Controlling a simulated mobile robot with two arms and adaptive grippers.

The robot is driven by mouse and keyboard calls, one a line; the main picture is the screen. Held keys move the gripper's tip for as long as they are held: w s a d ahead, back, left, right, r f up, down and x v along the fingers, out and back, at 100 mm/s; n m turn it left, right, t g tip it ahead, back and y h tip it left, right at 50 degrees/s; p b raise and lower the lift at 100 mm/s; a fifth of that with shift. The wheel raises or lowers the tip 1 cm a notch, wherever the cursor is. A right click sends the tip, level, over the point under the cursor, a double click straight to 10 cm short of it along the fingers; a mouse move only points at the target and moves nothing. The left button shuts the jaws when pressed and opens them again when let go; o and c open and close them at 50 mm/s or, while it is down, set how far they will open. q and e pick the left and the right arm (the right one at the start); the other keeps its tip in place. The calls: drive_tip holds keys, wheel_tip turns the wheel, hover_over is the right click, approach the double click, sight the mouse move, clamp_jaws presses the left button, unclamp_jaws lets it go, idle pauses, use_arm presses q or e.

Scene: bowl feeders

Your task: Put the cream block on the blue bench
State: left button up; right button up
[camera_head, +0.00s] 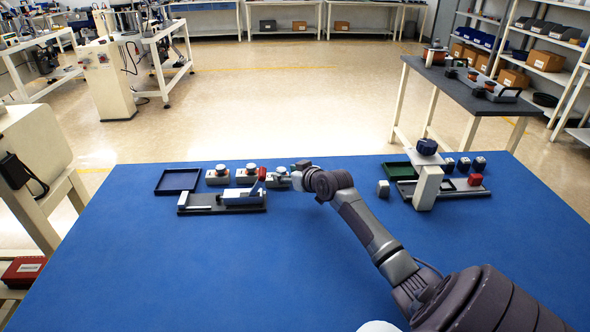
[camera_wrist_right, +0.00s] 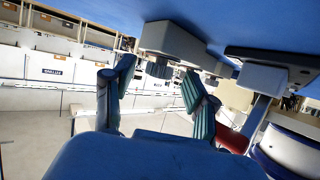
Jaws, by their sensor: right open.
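The blue bench (camera_head: 270,270) fills the front of the head view. A small pale block (camera_head: 383,188) stands on it right of the middle; it looks like the cream block, though its shade is hard to tell. My right gripper (camera_head: 293,180) is over the bench's back middle, left of that block and apart from it. In the right wrist view, turned upside down, the right gripper (camera_wrist_right: 158,76) has its fingers spread with nothing held. A grey box (camera_wrist_right: 175,42) with a knob shows beyond the fingers. My left gripper is not in view.
Left of my gripper are boxes with pale knobs (camera_head: 217,176), a dark tray (camera_head: 177,181) and a dark fixture (camera_head: 221,205). On the right stand an upright cream post (camera_head: 427,188) with a blue knob, a green tray (camera_head: 399,170) and a red block (camera_head: 475,180). The bench's front left is clear.

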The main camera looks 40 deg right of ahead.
drive_tip(key=v, duration=1.1)
drive_tip(key=shift+s+p, duration=0.15)
drive_tip(key=shift+p, duration=0.15)
